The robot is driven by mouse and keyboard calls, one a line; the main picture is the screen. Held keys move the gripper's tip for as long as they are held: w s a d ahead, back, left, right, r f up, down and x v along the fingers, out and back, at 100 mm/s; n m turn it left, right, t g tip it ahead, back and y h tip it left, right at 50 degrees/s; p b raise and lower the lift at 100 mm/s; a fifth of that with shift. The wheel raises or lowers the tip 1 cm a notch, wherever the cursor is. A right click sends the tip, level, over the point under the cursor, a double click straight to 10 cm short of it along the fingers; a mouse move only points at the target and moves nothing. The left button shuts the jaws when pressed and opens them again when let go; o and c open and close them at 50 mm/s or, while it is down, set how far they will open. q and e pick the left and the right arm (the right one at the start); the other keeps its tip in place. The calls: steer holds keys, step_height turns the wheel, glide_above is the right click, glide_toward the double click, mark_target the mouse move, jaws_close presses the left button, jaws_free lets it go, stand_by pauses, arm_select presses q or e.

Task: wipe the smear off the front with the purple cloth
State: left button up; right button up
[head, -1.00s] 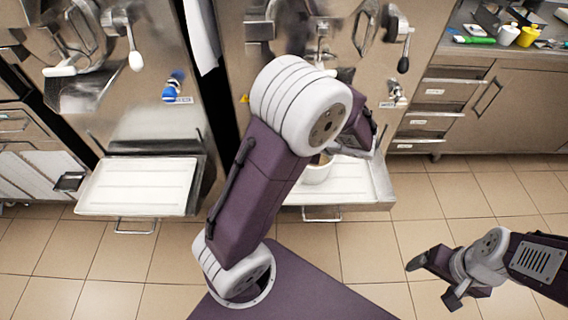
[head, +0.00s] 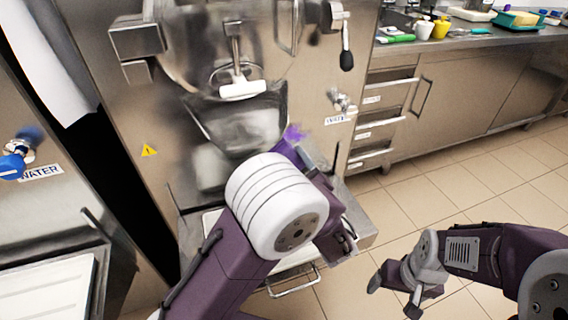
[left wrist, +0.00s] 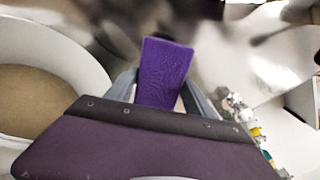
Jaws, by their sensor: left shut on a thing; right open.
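The purple cloth (head: 293,134) is held in my left gripper (head: 312,158), in front of the middle batch freezer, just below and right of its spout chute. In the left wrist view the cloth (left wrist: 163,70) stands up between the shut fingers. My arm hides part of the freezer front (head: 160,120). I cannot tell if the cloth touches the metal. My right gripper (head: 393,294) is open and empty above the floor.
A pale tub (left wrist: 45,75) with brownish contents is close at left in the left wrist view. A water tap (head: 342,102) sticks out right of the cloth. A shelf (head: 362,228) juts out below. Tiled floor (head: 450,190) is free at right.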

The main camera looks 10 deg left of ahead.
mark_target(311, 131)
arm_select(q)
steer(key=x, duration=0.5)
steer(key=shift+w+a+r, duration=0.1)
steer(key=shift+w+a, duration=0.15)
steer(key=shift+x, duration=1)
stand_by(0.5)
steer(key=shift+w+d, duration=0.45)
steer(key=shift+d, duration=0.3)
steer(key=shift+w+d, duration=0.45)
steer(key=shift+d, duration=0.35)
steer(key=shift+w+d, duration=0.55)
steer(key=shift+d, duration=0.15)
steer(key=shift+w+d, duration=0.55)
steer(key=shift+d, duration=0.2)
steer(key=shift+w+d+p, duration=0.15)
steer(key=shift+w+d, duration=0.3)
steer(key=shift+d, duration=0.3)
steer(key=shift+w+d+p, duration=0.15)
steer(key=shift+w+d, duration=0.35)
steer(key=shift+d, duration=0.25)
